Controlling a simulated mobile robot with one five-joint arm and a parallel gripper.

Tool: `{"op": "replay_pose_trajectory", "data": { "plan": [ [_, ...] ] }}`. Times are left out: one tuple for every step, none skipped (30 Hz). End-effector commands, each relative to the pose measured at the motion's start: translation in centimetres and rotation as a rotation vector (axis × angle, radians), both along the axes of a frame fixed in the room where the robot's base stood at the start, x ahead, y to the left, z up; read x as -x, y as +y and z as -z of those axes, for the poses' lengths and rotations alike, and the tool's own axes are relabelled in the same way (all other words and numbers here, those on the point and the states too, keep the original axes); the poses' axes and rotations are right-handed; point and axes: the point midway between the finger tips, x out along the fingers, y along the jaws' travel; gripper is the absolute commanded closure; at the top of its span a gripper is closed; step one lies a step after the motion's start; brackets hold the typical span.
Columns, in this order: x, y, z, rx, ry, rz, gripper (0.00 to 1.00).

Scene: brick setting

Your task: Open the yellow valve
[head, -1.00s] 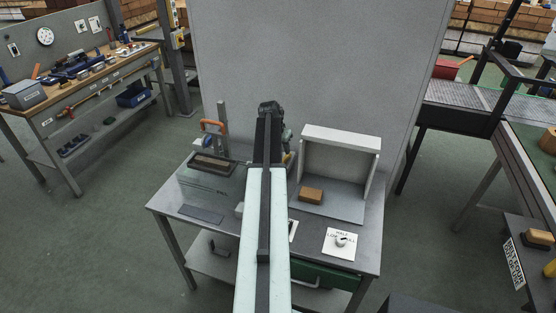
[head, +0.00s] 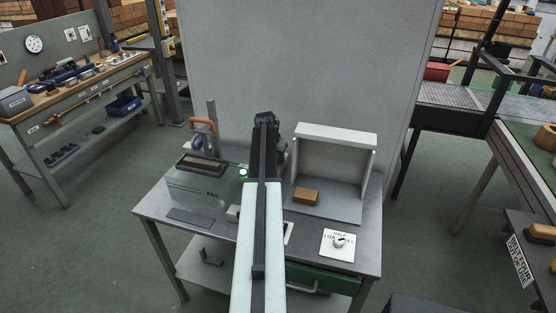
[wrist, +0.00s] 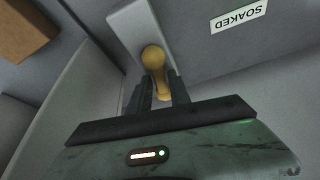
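The yellow valve (wrist: 154,62) shows in the wrist view as a rounded yellow lever on a pale grey mounting block. My gripper (wrist: 159,92) has its two dark fingers on either side of the lever's lower end, with hardly any gap, and looks shut on it. In the head view my gripper (head: 268,125) is at the back of the grey table, left of the open-fronted box. My arm hides the valve there.
The grey table (head: 315,225) holds a white open-fronted box (head: 335,133), a brown brick (head: 306,196), a labelled dial plate (head: 337,245) and a clear tank (head: 200,190). A green light (head: 243,172) glows beside my arm. A label reading SOAKED (wrist: 239,16) is near the valve.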

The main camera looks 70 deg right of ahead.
Motion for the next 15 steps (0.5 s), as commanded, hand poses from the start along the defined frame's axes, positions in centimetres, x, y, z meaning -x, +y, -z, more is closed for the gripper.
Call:
{"op": "replay_pose_trajectory", "data": {
  "plan": [
    [0.02, 0.0, -0.01, 0.0, 0.0, 0.0, 0.94],
    [0.02, 0.0, -0.01, 0.0, 0.0, 0.0, 1.0],
    [0.03, 0.0, -0.01, 0.0, 0.0, 0.0, 1.0],
    [0.03, -0.01, -0.02, 0.0, 0.0, 0.001, 1.0],
    [0.03, -0.01, -0.02, 0.0, 0.0, 0.001, 1.0],
    [0.05, 0.0, -0.01, 0.0, -0.001, -0.001, 1.0],
    [0.08, 0.0, -0.01, 0.0, 0.0, -0.008, 1.0],
    [0.12, 0.02, -0.01, 0.0, 0.0, -0.02, 1.0],
    [0.16, 0.03, -0.01, 0.0, -0.001, -0.047, 1.0],
    [0.17, 0.05, -0.01, 0.0, -0.001, -0.073, 1.0],
    [0.2, 0.05, -0.01, 0.0, -0.001, -0.099, 1.0],
    [0.2, 0.06, -0.01, -0.001, -0.002, -0.132, 1.0],
    [0.22, 0.05, 0.0, -0.001, -0.002, -0.153, 1.0],
    [0.24, 0.03, 0.0, -0.001, -0.001, -0.171, 1.0],
    [0.24, 0.02, 0.0, -0.001, -0.001, -0.188, 1.0]
  ]
}}
